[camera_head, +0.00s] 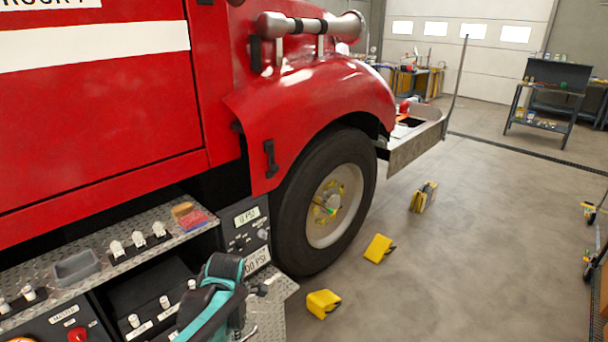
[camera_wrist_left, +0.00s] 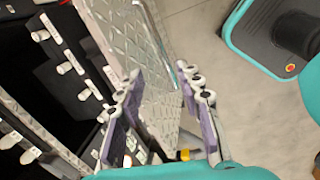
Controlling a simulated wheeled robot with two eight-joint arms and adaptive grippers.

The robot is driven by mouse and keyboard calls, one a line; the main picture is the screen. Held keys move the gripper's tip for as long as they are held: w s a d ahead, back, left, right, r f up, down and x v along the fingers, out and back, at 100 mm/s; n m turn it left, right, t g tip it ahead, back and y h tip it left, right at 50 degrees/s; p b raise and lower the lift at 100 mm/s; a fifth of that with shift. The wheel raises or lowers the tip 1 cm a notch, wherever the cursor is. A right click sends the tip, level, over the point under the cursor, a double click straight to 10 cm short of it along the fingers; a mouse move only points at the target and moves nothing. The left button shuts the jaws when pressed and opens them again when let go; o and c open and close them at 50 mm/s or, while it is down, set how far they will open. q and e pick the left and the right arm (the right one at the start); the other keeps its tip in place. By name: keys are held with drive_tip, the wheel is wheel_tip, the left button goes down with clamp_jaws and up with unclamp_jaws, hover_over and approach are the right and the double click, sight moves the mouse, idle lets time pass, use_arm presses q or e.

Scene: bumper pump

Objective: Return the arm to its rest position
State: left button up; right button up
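My left arm (camera_head: 212,300) reaches in at the bottom of the head view, beside the truck's pump panel. In the left wrist view my left gripper (camera_wrist_left: 160,72) has its two fingers spread apart, with nothing between them but the view of a diamond-plate step (camera_wrist_left: 140,50) beyond. I cannot tell whether a finger touches the plate. In the head view the fingers are mostly hidden by the arm. My right gripper is not in view.
A red truck (camera_head: 90,120) with a large wheel (camera_head: 328,200) fills the left. Its side panel (camera_head: 245,225) has switches and PSI labels. A diamond-plate ledge (camera_head: 95,255) holds a grey tray (camera_head: 77,267) and sponges (camera_head: 190,216). Yellow chocks (camera_head: 379,248) lie on open floor.

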use_arm(q)
drive_tip(key=s+d+r+m+t, duration=0.2)
drive_tip(key=s+m, duration=0.5)
drive_tip(key=m, duration=0.6)
drive_tip(key=s+d+r+m+t+h, duration=0.1)
drive_tip(key=s+r+m+t, duration=0.2)
drive_tip(key=s+m, duration=0.4)
drive_tip(key=r+m, duration=0.1)
drive_tip(key=m, duration=0.4)
drive_tip(key=shift+d+m+h, duration=0.3)
drive_tip(key=shift+d+m, duration=0.05)
drive_tip(key=shift+m, duration=0.05)
drive_tip(key=shift+s, duration=0.1)
